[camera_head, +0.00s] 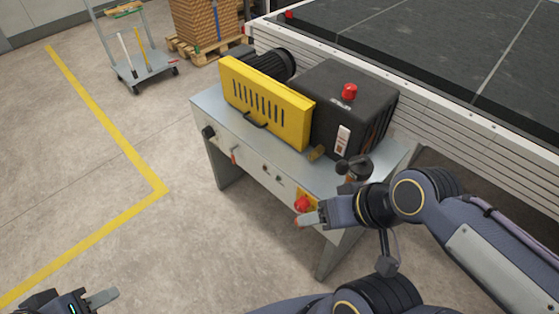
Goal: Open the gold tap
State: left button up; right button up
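A small gold-coloured part (317,152), which looks like the gold tap, sits on the grey machine table (222,117) by the lower front corner of the black box (338,95). It is too small to tell how its handle is set. My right gripper (304,221) is at the table's front, below and apart from the gold part, close to a red button (302,203) on a yellow plate. Its fingers overlap in this view and its opening is unclear. My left gripper (108,296) is low at the left, partly cut off, over the floor and far from the table.
A yellow vented guard (268,103) and a dark motor (272,64) stand on the table. A dark rounded part (354,169) stands near my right wrist. A conveyor (450,50) runs behind.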

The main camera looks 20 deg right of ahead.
aim_at(313, 155)
jog(key=l+z, duration=0.25)
jog(key=z, duration=0.15)
jog(key=i+l+z, duration=0.15)
jog(key=z, duration=0.2)
jog(key=l, duration=0.1)
